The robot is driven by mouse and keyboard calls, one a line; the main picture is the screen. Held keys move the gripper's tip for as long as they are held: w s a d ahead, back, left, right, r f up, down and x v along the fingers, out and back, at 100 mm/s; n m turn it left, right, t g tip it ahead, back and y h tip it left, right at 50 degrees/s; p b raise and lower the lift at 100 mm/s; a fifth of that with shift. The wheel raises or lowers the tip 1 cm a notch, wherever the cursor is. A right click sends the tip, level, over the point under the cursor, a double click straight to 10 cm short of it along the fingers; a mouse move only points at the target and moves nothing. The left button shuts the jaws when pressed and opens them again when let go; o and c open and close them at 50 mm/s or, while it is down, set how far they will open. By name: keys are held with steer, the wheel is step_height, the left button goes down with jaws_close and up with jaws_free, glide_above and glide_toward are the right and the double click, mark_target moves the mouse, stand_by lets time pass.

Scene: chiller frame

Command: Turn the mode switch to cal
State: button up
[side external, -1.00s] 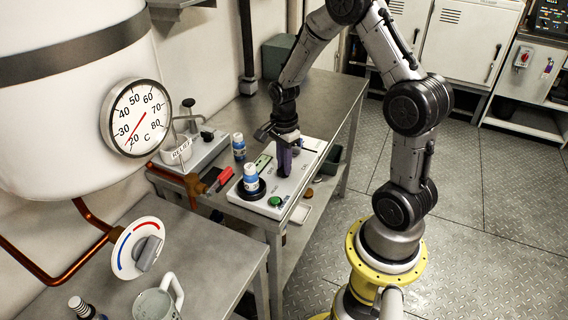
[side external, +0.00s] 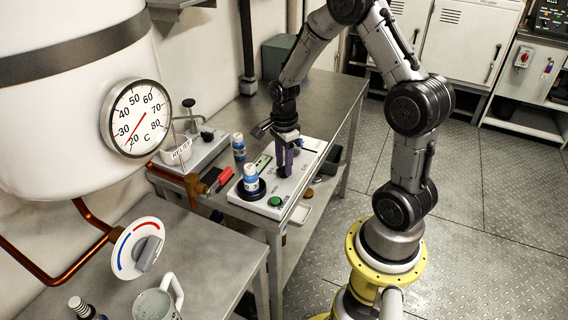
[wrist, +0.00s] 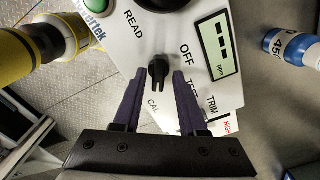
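The mode switch (wrist: 158,70) is a small black knob on a white panel. In the wrist view the labels READ, OFF, TEST and CAL stand around it, with CAL below it, nearer my gripper's base. The knob's pointer setting is hard to make out. My gripper (wrist: 159,73) is open, with one dark purple finger on each side of the knob. The fingertips are close to the knob; firm contact does not show. In the side view my gripper (side external: 285,170) is over the white panel box (side external: 300,182) and hides the knob.
The panel has a display (wrist: 217,43) and a green button (wrist: 97,9). A blue-and-white bottle (side external: 250,178) stands in a black holder on the box, and another (side external: 239,147) stands behind. A red-handled tool (side external: 223,179) lies left of the box.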

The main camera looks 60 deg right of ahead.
steer(key=shift+o, duration=0.2)
steer(key=shift+f, duration=0.1)
step_height(320, 180, up, 14)
stand_by(0.5)
